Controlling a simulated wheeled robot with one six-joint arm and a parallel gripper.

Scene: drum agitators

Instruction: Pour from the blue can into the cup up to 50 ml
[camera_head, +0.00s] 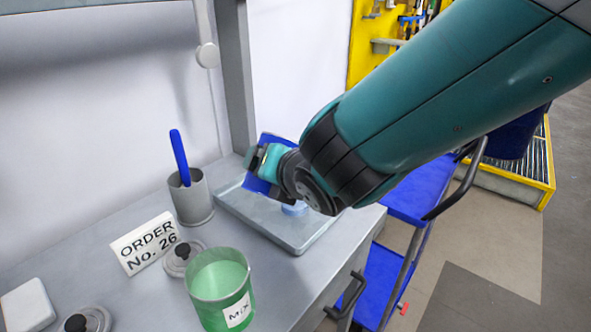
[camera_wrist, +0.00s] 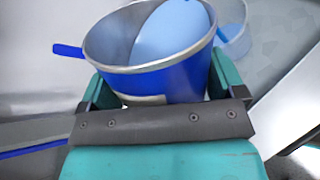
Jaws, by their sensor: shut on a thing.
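My gripper (camera_head: 268,162) is shut on the blue can (camera_head: 257,185), held tilted above the grey tray. In the wrist view the blue can (camera_wrist: 180,83) sits between the two teal fingers, its open mouth showing. Light blue liquid (camera_wrist: 172,30) inside lies slanted and reaches the rim on the far right side. A clear cup (camera_wrist: 236,28) stands just beyond that rim, with light blue at its bottom. In the head view the cup (camera_head: 294,208) is mostly hidden behind my gripper. Its level and any marks cannot be read.
The tray (camera_head: 305,243) lies on the grey bench. A grey holder (camera_head: 193,200) with a blue-handled tool, an order sign (camera_head: 146,242), a green MIX can (camera_head: 222,285) and grey lids with black knobs (camera_head: 183,258) stand left and front. A blue cart (camera_head: 412,195) is at right.

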